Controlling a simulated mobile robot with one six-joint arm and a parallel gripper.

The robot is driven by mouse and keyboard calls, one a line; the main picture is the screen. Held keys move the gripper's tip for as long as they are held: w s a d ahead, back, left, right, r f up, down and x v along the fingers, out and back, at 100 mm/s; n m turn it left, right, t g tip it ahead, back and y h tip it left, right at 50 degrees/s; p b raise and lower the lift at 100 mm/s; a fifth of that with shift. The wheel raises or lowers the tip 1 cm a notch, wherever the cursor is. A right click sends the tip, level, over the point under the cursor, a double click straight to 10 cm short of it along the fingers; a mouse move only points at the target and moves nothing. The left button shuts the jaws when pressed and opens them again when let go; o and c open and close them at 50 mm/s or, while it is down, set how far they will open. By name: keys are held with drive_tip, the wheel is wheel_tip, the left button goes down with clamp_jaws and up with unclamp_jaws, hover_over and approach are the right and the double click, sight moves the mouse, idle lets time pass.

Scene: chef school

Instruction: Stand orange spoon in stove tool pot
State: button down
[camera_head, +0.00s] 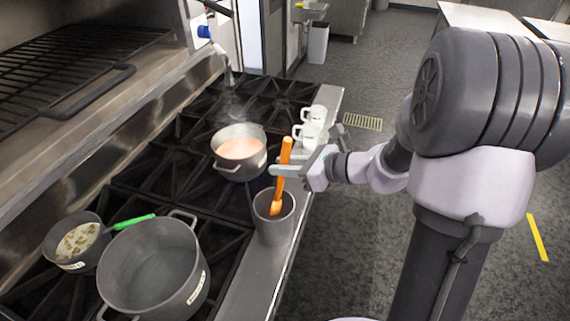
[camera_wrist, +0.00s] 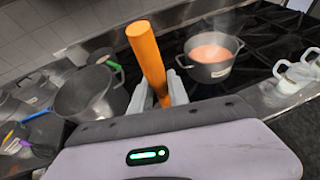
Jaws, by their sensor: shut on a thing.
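The orange spoon (camera_head: 286,157) is upright and slightly tilted in the head view. My gripper (camera_head: 283,171) is shut on its handle. The spoon's lower end shows inside the mouth of the grey tool pot (camera_head: 274,222), which stands on the stove's front ledge. I cannot tell whether the spoon touches the pot's bottom. In the wrist view the spoon handle (camera_wrist: 149,62) rises between the two fingers of my gripper (camera_wrist: 157,95). The tool pot is not clearly seen there.
A pot of pinkish soup (camera_head: 239,152) steams on the stove behind. Two white mugs (camera_head: 309,127) stand on the ledge beyond the tool pot. A large empty pot (camera_head: 152,268) and a small pan (camera_head: 78,243) with a green handle sit at left.

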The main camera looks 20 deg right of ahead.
sight(281, 186)
drive_tip(key=f+b, duration=0.4)
drive_tip(key=f, duration=0.1)
drive_tip(key=f+b, duration=0.2)
drive_tip(key=shift+w+a+f, duration=0.25)
drive_tip(key=shift+a+f, duration=0.1)
drive_tip(key=c, duration=1.2)
unclamp_jaws()
drive_tip(key=shift+r, duration=0.1)
